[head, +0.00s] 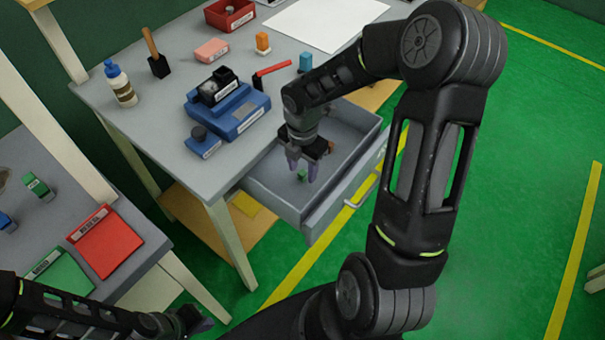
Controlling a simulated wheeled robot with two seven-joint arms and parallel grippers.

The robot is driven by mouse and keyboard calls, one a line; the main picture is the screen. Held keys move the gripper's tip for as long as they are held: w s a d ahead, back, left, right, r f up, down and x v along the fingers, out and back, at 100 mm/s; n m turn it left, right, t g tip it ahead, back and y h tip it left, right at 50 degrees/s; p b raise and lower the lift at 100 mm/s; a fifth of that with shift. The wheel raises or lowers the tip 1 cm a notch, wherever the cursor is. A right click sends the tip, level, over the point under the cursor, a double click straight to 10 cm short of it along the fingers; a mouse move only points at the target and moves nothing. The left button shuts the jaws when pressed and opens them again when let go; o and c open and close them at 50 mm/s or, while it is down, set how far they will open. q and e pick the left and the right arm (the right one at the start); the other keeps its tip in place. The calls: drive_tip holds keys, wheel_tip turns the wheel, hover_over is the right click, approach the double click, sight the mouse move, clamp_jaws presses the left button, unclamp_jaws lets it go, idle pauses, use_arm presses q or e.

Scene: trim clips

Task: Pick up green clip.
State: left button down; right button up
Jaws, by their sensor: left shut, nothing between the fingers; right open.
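My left gripper (200,322) is low at the bottom of the head view, shut and empty, far from the clip.
The drawer walls surround my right gripper. On the bench are a blue device (225,108), a bottle (120,85), a red-handled tool (270,70) and a red bin (230,14). The left table holds a red tray (105,240), a green tray (60,280) and a green block (37,186).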

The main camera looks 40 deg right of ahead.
drive_tip(key=shift+f, duration=0.25)
drive_tip(key=shift+c, duration=0.2)
clamp_jaws()
idle(0.5)
